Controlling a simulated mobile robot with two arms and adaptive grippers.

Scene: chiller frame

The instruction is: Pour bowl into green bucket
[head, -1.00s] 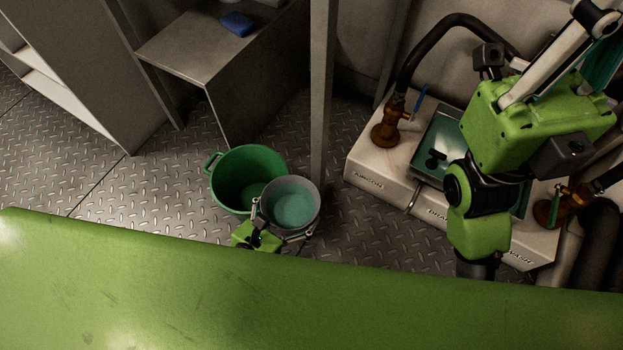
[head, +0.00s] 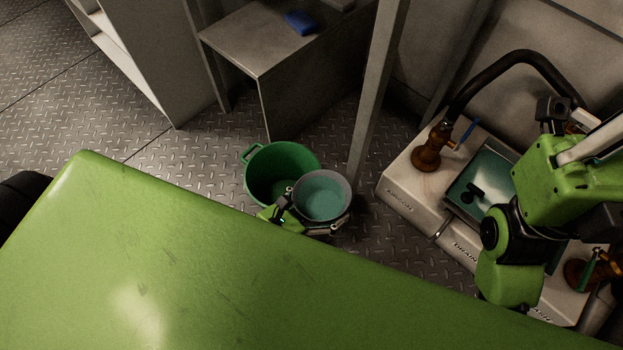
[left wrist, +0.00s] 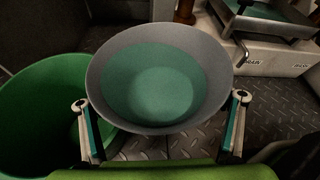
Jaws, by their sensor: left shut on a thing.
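A grey bowl (head: 345,187) with teal contents (head: 322,198) is held at the near right side of the green bucket (head: 310,153). In the head view its rim overlaps the bucket's near right edge. My left gripper (head: 309,216) is shut on the bowl. In the left wrist view, the fingers of my left gripper (left wrist: 160,101) flank the bowl (left wrist: 215,55), and the teal fill looks roughly level. The bucket (left wrist: 35,110) is to the left there. The bucket stands on the floor; part of its inside is hidden.
A grey table (head: 255,45) with a blue block (head: 300,22) stands behind the bucket. A grey post (head: 375,90) rises just behind the bowl. A pale drain unit (head: 410,185) with taps and a basin is to the right. Open metal floor (head: 190,160) lies left.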

